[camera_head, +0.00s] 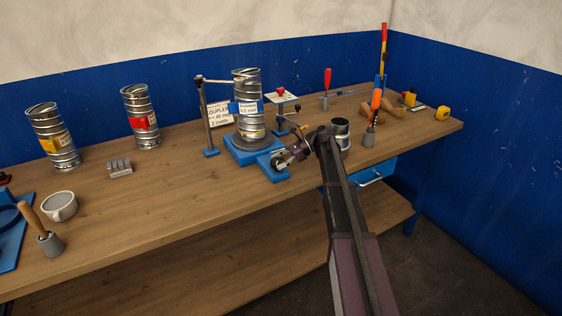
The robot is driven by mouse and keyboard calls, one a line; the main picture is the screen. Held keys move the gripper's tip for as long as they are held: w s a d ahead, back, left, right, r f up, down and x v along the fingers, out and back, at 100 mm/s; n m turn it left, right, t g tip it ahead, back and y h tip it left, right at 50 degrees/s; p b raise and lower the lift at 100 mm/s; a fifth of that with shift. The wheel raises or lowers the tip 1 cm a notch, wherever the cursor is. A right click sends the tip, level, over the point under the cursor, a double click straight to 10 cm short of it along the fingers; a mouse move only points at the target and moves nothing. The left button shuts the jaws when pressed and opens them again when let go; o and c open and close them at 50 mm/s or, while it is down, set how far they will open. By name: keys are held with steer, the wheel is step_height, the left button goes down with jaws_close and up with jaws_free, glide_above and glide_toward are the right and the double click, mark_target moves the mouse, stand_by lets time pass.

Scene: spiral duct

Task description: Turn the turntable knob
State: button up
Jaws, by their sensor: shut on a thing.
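The turntable is a blue base (232,155) with a round grey plate, standing at the middle of the workbench. A silver spiral duct (247,85) with a blue band and white label stands upright on it. The turntable knob (276,163) is a small dark part on the blue block at the base's front right. My gripper (284,160) reaches in from the right and is shut on the knob. Its fingers are small in this view and hide part of the knob.
A stand (207,125) with a horizontal arm is left of the duct. Behind is a "COUPLER" sign (219,113). A short metal cylinder (340,130) stands close by my arm. Two more ducts (141,115) (55,135) stand left.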

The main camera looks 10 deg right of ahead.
steer(key=shift+w+r+n+g, duration=0.1)
steer(key=shift+w+n+g, duration=0.25)
steer(key=shift+n+g, duration=0.2)
steer(key=o, duration=1)
steer(key=shift+s, duration=0.15)
